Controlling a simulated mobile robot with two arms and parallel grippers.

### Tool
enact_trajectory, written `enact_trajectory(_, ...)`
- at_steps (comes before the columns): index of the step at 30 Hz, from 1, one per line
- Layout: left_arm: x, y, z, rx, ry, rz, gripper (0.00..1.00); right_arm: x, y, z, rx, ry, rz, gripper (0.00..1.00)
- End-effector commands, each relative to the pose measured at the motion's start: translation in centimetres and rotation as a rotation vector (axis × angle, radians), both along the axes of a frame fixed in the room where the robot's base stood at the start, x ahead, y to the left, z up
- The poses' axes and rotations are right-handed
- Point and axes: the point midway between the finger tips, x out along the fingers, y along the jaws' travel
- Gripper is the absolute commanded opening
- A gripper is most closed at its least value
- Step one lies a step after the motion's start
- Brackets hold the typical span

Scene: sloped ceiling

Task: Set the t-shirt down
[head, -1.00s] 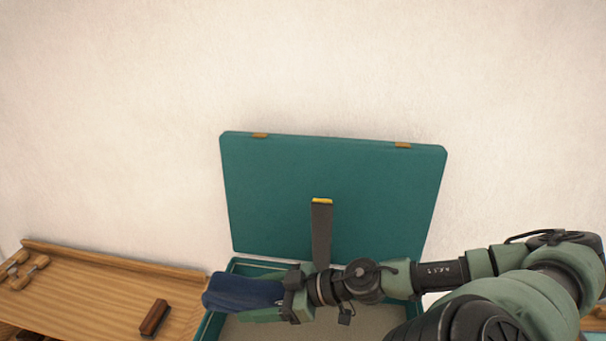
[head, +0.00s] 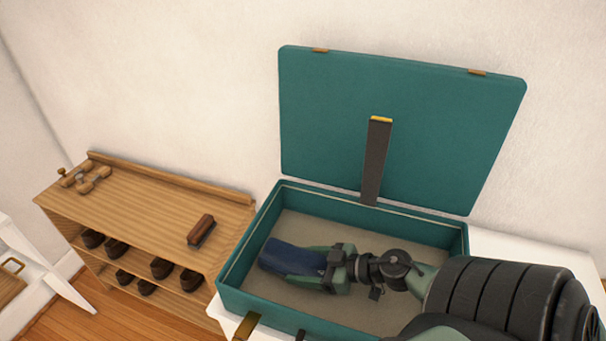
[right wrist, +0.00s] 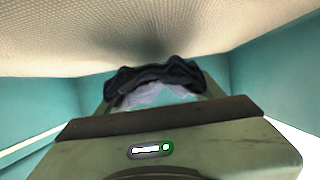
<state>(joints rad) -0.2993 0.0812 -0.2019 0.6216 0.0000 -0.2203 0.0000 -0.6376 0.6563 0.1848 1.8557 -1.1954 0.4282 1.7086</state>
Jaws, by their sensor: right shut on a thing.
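The t-shirt (head: 283,256) is a dark blue folded bundle. My right gripper (head: 312,264) is shut on it, inside the open teal suitcase (head: 262,309). In the right wrist view the dark t-shirt (right wrist: 155,77) shows beyond the gripper body, close to the beige lining and between the teal walls. I cannot tell whether the t-shirt touches the suitcase floor. The fingertips are partly hidden by the t-shirt. My left gripper is out of view.
The suitcase lid (head: 400,120) stands open against the wall, with a dark strap (head: 375,165) on it. A wooden shoe rack (head: 150,203) stands to the left, with a brush (head: 201,229) on top and several dark shoes (head: 161,268) below. The suitcase floor (head: 315,226) has bare room around the gripper.

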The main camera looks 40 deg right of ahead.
Motion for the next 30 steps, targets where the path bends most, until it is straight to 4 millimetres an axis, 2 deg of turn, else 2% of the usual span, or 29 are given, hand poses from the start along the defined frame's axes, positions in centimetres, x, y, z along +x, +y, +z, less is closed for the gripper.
enact_trajectory(1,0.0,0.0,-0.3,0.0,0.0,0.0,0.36,0.1,0.0,-0.9,0.003,-0.002,-0.005,0.2)
enact_trajectory(4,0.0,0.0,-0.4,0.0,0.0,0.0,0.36,0.1,0.0,-1.6,0.004,-0.002,-0.002,0.2)
enact_trajectory(16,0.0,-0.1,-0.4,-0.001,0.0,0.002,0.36,0.0,0.0,-2.1,0.0,-0.001,0.0,0.2)
enact_trajectory(17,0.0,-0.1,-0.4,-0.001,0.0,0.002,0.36,0.0,0.0,-2.1,0.001,0.0,0.0,0.7)
enact_trajectory(19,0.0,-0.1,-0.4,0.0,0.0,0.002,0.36,0.0,0.0,-2.1,0.001,0.0,0.0,0.89)
enact_trajectory(30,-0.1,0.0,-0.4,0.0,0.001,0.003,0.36,0.0,0.0,-1.8,0.0,-0.001,0.0,0.89)
